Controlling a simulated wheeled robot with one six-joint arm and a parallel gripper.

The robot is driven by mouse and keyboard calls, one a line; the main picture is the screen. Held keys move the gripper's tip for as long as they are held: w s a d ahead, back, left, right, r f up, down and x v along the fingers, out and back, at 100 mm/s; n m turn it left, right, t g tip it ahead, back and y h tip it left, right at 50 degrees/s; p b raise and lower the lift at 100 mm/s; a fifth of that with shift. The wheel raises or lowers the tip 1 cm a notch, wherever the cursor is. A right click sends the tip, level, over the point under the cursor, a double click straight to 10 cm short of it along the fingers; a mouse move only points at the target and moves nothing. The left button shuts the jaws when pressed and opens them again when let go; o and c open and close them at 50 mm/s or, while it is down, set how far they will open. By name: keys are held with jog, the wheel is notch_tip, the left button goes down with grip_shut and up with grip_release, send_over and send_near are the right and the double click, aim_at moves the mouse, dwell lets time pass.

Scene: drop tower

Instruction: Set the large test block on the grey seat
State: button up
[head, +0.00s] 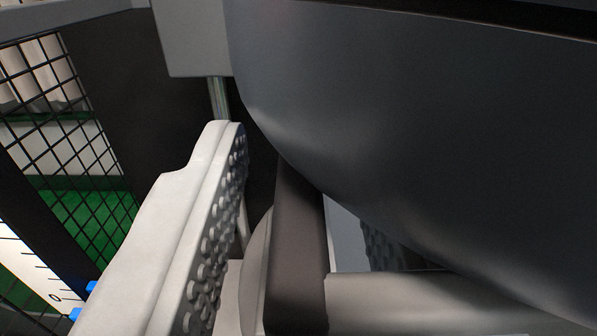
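My gripper (310,215) reaches up from the bottom of the head view. Its pale left finger has a studded pad facing right, and part of the studded right pad shows lower right of centre. A dark brown bar stands between the pads, with gaps visible on both sides. I cannot tell whether it belongs to the large test block. A large, smooth dark grey body with a curved lower edge fills the right half and hides most of the right finger. I cannot tell whether it is the grey seat, the block or something else.
A black wire mesh (75,130) with a dark post (115,90) stands at left, with green and white behind it. A white scale (30,265) with blue clips is at lower left. A grey box-shaped part (190,40) sits at top, above a thin metal rod (218,98).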

jog(key=s, duration=1.2)
jog(key=shift+f, duration=0.1)
jog(key=s+r, duration=1.5)
jog(key=s, duration=0.3)
jog(key=s+r, duration=0.2)
jog(key=s, duration=0.9)
jog(key=s+r+g, duration=0.1)
jog(key=s+r, duration=0.2)
jog(key=s, duration=0.8)
